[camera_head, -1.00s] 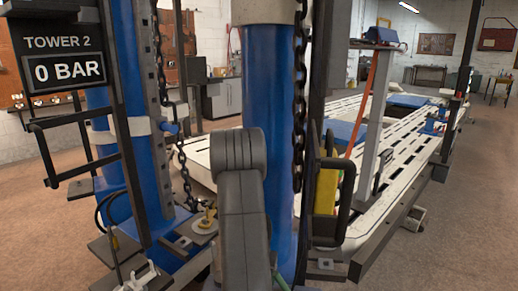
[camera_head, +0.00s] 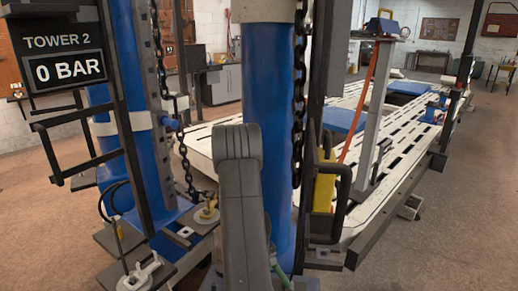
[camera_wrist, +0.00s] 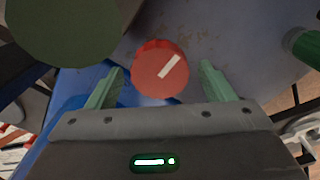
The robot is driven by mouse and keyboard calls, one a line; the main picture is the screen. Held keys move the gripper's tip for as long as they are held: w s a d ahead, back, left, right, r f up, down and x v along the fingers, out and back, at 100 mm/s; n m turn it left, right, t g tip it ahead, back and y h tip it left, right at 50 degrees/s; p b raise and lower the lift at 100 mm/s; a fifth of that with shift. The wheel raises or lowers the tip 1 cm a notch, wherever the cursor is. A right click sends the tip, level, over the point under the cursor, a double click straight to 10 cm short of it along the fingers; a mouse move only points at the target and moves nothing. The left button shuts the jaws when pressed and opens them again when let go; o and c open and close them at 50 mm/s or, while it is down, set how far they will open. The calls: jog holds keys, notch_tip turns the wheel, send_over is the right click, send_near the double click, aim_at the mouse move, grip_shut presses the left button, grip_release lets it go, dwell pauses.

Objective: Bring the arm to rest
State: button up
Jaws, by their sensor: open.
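My gripper (camera_wrist: 161,68) shows in the wrist view with its two green fingers apart and nothing held between them. A red round knob (camera_wrist: 160,72) with a white bar mark lies between the fingers in that picture, in front of a blue-grey worn surface (camera_wrist: 215,40). A gap shows on each side of the knob; its depth from the fingertips cannot be told. In the head view my grey arm link (camera_head: 240,215) stands bent upright in front of a blue post (camera_head: 268,110). The gripper itself is hidden in the head view.
A display reading TOWER 2, 0 BAR (camera_head: 66,68) stands at the left. A dark chain (camera_head: 300,90) hangs by the blue post. A yellow block with a black handle (camera_head: 325,190) is right of it. A slotted white bench (camera_head: 400,150) extends rightward. Open floor lies at the far right.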

jog(key=n+p, duration=0.2)
jog(key=n, duration=0.1)
jog(key=n+p, duration=0.1)
jog(key=p, duration=0.1)
jog(key=shift+r+n, duration=0.25)
jog(key=shift+n, duration=0.15)
jog(key=n+p, duration=0.3)
jog(key=shift+s+f, duration=0.1)
jog(key=shift+f, duration=0.05)
jog(key=shift+r, duration=0.3)
